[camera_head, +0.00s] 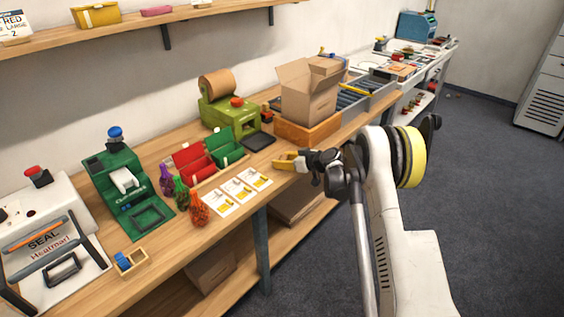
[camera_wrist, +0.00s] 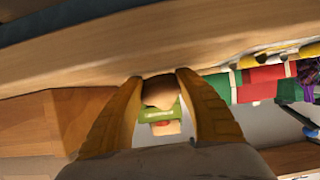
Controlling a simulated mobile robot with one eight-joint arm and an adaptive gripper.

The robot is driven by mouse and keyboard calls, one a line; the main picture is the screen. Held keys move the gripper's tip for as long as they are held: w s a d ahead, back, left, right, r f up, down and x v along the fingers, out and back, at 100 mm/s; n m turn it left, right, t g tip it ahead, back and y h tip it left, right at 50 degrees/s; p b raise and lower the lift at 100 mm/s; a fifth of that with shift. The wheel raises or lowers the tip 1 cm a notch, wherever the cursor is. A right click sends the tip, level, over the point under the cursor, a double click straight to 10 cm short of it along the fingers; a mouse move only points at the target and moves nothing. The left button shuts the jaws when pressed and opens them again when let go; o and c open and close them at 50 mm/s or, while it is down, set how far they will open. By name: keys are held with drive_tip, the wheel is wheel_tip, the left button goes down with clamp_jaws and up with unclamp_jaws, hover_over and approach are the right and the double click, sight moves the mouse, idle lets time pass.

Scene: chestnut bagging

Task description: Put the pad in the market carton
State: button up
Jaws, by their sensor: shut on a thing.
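The cardboard carton (camera_head: 305,100) stands upright with its top flaps up, in a low wooden frame (camera_head: 312,133) towards the back of the bench. Its inside is hidden. My gripper (camera_head: 282,163) is at the bench's front edge, in front of and left of the carton. In the wrist view my gripper (camera_wrist: 158,84) has its yellow fingers closed on a small tan, rounded thing, which looks like the paper pad (camera_wrist: 158,91). The pad is hard to make out in the head view.
A green dispenser with a brown paper roll (camera_head: 216,84) stands behind my gripper. A dark flat plate (camera_head: 259,140), red and green bins (camera_head: 205,155) and several printed cards (camera_head: 239,189) lie to the left. Grey rollers (camera_head: 352,100) run beyond the carton.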

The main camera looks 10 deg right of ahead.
drive_tip(key=shift+f, duration=0.15)
drive_tip(key=o, duration=0.3)
drive_tip(key=shift+f, duration=0.1)
drive_tip(key=o, duration=0.4)
drive_tip(key=shift+o, duration=0.2)
